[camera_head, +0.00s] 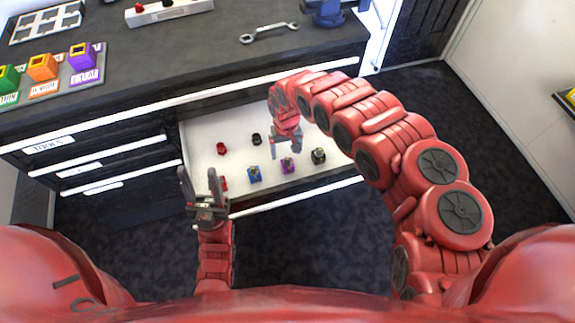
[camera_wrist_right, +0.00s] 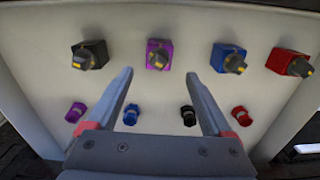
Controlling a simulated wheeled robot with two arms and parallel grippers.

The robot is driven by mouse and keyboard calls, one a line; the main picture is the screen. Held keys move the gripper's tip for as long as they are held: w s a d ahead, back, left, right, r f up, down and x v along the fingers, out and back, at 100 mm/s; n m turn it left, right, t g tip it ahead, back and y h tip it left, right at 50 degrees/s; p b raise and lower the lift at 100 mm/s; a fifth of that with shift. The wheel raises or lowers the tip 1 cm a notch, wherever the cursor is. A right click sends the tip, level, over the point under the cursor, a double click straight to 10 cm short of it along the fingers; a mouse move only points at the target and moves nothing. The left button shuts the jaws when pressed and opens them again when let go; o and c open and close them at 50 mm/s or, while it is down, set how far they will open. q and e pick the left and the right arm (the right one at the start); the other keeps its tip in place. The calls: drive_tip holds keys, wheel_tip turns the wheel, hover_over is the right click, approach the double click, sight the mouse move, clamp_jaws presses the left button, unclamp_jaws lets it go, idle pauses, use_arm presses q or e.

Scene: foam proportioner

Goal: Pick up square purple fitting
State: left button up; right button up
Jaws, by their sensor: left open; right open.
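The square purple fitting (camera_head: 288,166) sits in the open drawer between a square blue and a square black fitting. In the right wrist view it (camera_wrist_right: 159,54) has a grey and yellow top and shows just beyond the fingertips, roughly centred between them. My right gripper (camera_head: 285,148) is open and empty over the drawer; its two fingers (camera_wrist_right: 160,76) are spread apart in its wrist view. My left gripper (camera_head: 199,180) is open and empty, pointing up near the drawer's left front corner.
The drawer also holds square black (camera_wrist_right: 90,55), blue (camera_wrist_right: 228,58) and red (camera_wrist_right: 290,62) fittings, plus a row of smaller round ones, including purple (camera_wrist_right: 75,112) and black (camera_wrist_right: 188,115). Coloured bins, including a purple bin (camera_head: 84,62), and a wrench (camera_head: 269,32) are on the counter.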

sight(287, 159)
drive_tip(key=shift+f, duration=0.8)
drive_tip(key=f, duration=0.2)
drive_tip(key=s+f+p, duration=0.1)
drive_tip(key=shift+d+f, duration=0.1)
drive_tip(key=shift+f, duration=0.3)
drive_tip(key=shift+w+d+f, duration=0.1)
drive_tip(key=shift+f, duration=0.5)
clamp_jaws()
